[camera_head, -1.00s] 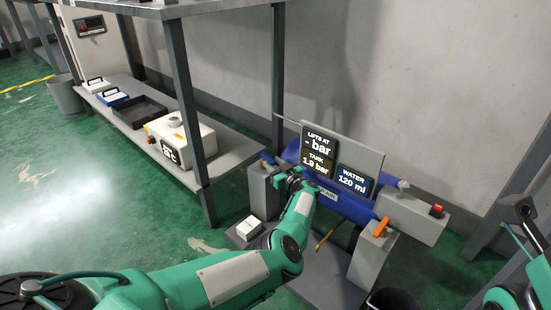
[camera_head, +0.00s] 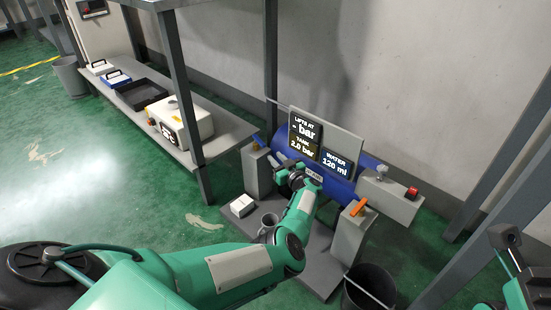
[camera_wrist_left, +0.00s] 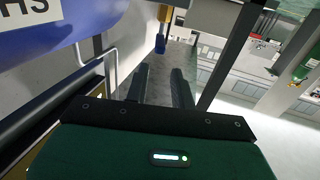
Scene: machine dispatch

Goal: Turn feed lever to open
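A blue lever (camera_head: 256,138) stands on the left grey post of the tank stand, on a yellow-orange base. In the wrist view the lever (camera_wrist_left: 160,43) lies ahead of the fingers, apart from them. An orange lever (camera_head: 359,206) tops the right grey post. I cannot read which is the feed lever. My left gripper (camera_head: 282,168) is beside the left post, in front of the blue tank (camera_head: 341,189). Its two dark fingers (camera_wrist_left: 163,75) are apart with nothing between them. Part of my right arm shows at the lower right edge; its fingers cannot be made out.
Displays on the tank include the tank reading (camera_head: 302,146), 2.0 bar. A red button (camera_head: 412,192) is on the right box. A black bucket (camera_head: 369,290) stands at the front. A shelf table (camera_head: 222,127) is left.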

